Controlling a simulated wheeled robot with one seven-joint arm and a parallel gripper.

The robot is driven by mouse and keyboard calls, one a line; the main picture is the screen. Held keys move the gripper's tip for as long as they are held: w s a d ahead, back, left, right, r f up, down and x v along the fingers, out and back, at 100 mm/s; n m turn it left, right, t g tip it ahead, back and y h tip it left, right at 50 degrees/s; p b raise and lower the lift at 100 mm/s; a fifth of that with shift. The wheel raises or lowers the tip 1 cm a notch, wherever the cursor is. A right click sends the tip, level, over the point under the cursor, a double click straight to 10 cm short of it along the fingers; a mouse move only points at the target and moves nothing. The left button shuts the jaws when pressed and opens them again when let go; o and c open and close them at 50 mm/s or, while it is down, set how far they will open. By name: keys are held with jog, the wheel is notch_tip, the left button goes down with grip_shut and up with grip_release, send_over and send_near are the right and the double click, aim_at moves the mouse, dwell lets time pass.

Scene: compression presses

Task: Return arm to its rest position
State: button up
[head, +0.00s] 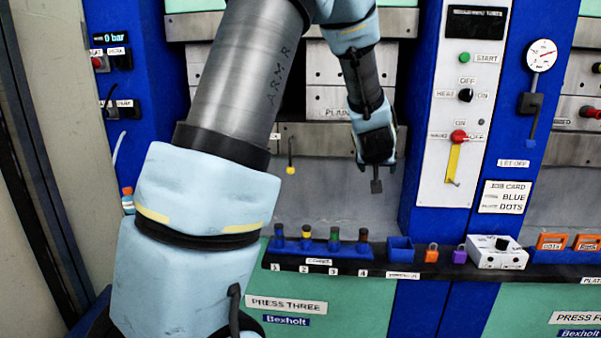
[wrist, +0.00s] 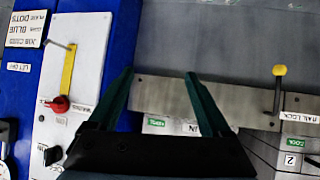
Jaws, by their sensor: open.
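My gripper (head: 377,185) hangs pointing down in front of the press marked PRESS THREE, right of the middle of the head view. It is left of the white control panel (head: 465,105) and above the shelf. In the wrist view my gripper (wrist: 160,84) shows two green fingers spread apart with nothing between them. That view is upside down. My arm is bent, with its large links filling the left middle of the head view and hiding part of the press behind. My gripper appears apart from the panel and the shelf.
A yellow-knobbed lever (head: 290,160) hangs left of my gripper. A red knob (head: 459,136) with a yellow handle (head: 453,163) is on the panel. Below, a dark shelf (head: 345,271) carries several colour-topped pegs, a blue bin (head: 400,250), padlocks and a white box (head: 495,254).

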jog(key=s+a+f+n+g+y, duration=0.1)
jog(key=s+a+f+g, duration=0.3)
jog(key=s+a, duration=0.7)
jog(key=s+a+f+n+g+y, duration=0.1)
jog(key=s+a+f+g, duration=0.3)
jog(key=s+a, duration=0.8)
jog(key=a+y, duration=0.1)
jog(key=a, duration=0.3)
jog(key=shift+s+a+g+y, duration=0.15)
jog(key=shift+a+g+y, duration=0.1)
jog(key=shift+g+y, duration=0.15)
